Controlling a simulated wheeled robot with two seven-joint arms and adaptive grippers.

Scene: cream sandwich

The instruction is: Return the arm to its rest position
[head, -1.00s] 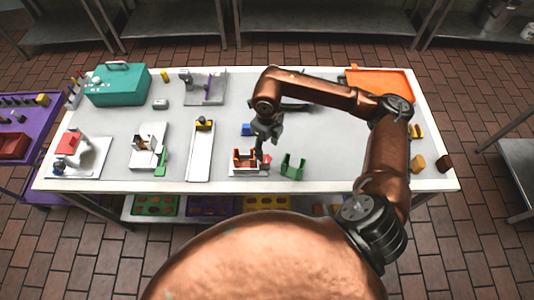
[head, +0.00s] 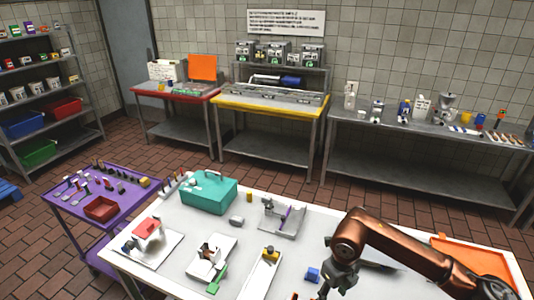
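My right arm (head: 400,246) comes in from the lower right, copper-coloured, with its elbow bent over the white-edged table (head: 330,211). Its dark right gripper (head: 324,291) points down at the bottom edge of the head view, just right of a small blue block (head: 312,274). The fingertips are small and partly cut off, so I cannot tell whether they are open or shut or hold anything. What lies beneath them is mostly out of frame. My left arm and gripper are not in view.
On the table stand a teal box (head: 209,192), several white fixtures including a long one (head: 260,277), and an orange tray (head: 475,262) at right. A purple cart (head: 75,205) stands left. Steel benches (head: 425,130) line the back wall.

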